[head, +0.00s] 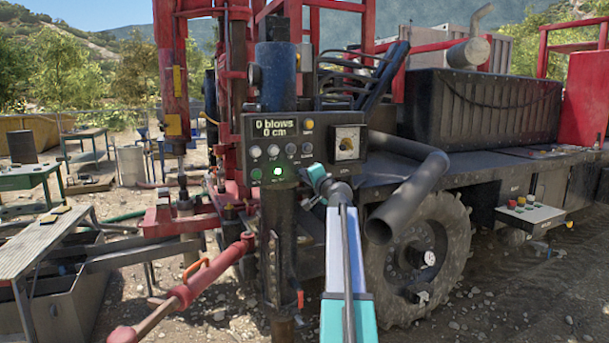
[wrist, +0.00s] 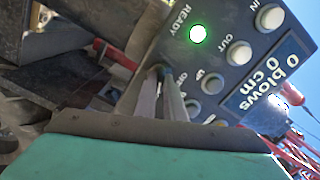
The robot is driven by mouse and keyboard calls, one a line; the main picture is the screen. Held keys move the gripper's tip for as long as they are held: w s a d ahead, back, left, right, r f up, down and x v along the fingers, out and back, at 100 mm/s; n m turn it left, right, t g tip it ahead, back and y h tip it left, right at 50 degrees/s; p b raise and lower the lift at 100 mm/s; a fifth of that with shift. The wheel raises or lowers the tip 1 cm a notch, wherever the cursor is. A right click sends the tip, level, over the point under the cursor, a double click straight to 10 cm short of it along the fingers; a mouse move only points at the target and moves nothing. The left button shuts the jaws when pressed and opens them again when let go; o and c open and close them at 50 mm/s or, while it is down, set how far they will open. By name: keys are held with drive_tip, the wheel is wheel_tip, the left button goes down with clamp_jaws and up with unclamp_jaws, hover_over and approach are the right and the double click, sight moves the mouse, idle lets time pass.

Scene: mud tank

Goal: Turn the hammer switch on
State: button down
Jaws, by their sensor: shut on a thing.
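The dark control panel (head: 325,133) hangs on the rig in the middle of the head view, with a display reading "0 blows" and "0 cm". The hammer switch (wrist: 160,72) is a small dark part on the panel in the wrist view, mostly hidden by my fingers. Partly covered OFF and ON lettering is beside it. My gripper (head: 316,178) reaches the lower right of the panel. In the wrist view my gripper (wrist: 160,92) has its fingers close together, shut on the switch. The switch's exact turn angle cannot be told.
A green READY light (wrist: 198,34) is lit near the switch. Several white buttons, among them OUT (wrist: 238,52), sit close to my fingers. A gauge (head: 347,143) is on the panel's right. A thick dark pipe (head: 405,200) hangs right of my arm.

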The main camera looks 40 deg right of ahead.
drive_tip(key=shift+w+r+m, duration=0.1)
drive_tip(key=shift+r+m, duration=0.1)
drive_tip(key=shift+m, duration=0.3)
drive_tip(key=c, duration=1.8)
unclamp_jaws()
drive_tip(key=shift+a, duration=0.1)
drive_tip(key=shift+c, duration=0.2)
drive_tip(key=shift+f, duration=0.15)
drive_tip(key=b+v, duration=0.1)
drive_tip(key=v, duration=1.2)
drive_tip(key=shift+s+b, duration=0.4)
drive_tip(key=shift+a+f, duration=0.1)
drive_tip(key=shift+w, duration=0.1)
